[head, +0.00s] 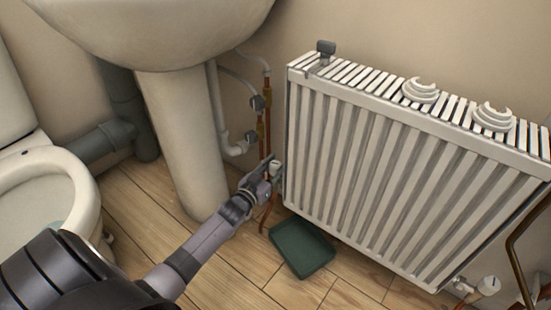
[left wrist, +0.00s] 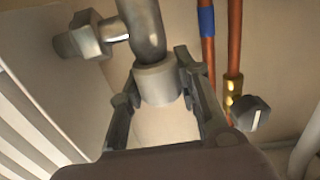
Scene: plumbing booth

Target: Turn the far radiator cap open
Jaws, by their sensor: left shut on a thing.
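The far radiator cap (head: 275,165) is a small pale cylinder at the lower left end of the white radiator (head: 390,175). In the left wrist view the cap (left wrist: 160,122) sits under a bent grey metal pipe fitting with a hex nut (left wrist: 90,38). My left gripper (head: 268,172) is shut on the cap, with a finger on each side of it in the left wrist view (left wrist: 158,95). The gripper hides part of the cap in the head view. The cap's turn angle cannot be told. My right gripper is not in view.
A green tray (head: 302,249) lies on the wooden floor below the radiator. Copper pipes (head: 265,118) with dark valve knobs run up the wall beside the gripper. The sink pedestal (head: 185,140) and toilet (head: 45,180) stand left. Another pale cap (head: 488,285) is at lower right.

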